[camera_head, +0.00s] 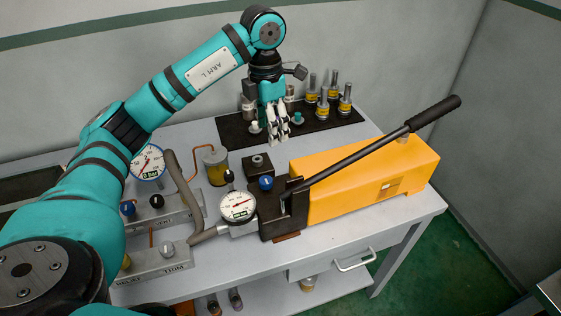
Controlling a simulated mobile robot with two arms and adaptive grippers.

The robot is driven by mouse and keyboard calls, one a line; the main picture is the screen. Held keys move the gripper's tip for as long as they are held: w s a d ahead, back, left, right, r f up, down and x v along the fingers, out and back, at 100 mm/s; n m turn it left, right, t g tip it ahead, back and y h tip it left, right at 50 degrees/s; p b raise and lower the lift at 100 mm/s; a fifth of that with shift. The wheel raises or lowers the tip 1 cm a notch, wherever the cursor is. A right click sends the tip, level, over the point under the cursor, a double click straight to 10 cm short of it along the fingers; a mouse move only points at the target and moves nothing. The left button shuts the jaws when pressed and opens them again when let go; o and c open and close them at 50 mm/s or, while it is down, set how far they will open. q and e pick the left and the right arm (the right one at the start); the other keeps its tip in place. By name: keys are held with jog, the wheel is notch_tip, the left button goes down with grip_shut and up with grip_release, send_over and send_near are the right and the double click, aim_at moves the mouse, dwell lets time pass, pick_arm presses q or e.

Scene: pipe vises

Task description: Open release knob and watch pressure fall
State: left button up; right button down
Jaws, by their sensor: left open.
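The yellow hand pump (365,184) lies on the grey bench with its long black lever (380,142) slanting up to the right. A blue knob (266,183) sits on the black block at the pump's left end; it looks like the release knob. A round white gauge (237,206) stands just left of this block; its numbers are too small to read. My left gripper (277,138) is open and empty, pointing down above the back of the bench. It is behind the blue knob and apart from it. My right gripper is not in view.
Several metal cylinders with yellow bands (323,104) stand on a black mat (232,131) near my left gripper. A second gauge (148,163), a thick grey hose (184,185) and an amber jar (216,165) are at left. The bench front (255,262) is clear.

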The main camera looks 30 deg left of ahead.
pick_arm(q)
jog(key=a, duration=0.1)
jog(key=p, duration=0.2)
send_over(266, 179)
notch_tip(266, 179, down, 6)
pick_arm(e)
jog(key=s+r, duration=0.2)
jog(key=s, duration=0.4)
pick_arm(q)
notch_tip(266, 179, down, 7)
jog(key=shift+s+f+p, duration=0.1)
jog(key=shift+p, duration=0.95)
notch_tip(266, 179, down, 2)
jog(key=shift+f, duration=0.1)
jog(key=shift+f+p, duration=0.3)
jog(key=shift+f, duration=0.05)
jog(key=c, duration=1.1)
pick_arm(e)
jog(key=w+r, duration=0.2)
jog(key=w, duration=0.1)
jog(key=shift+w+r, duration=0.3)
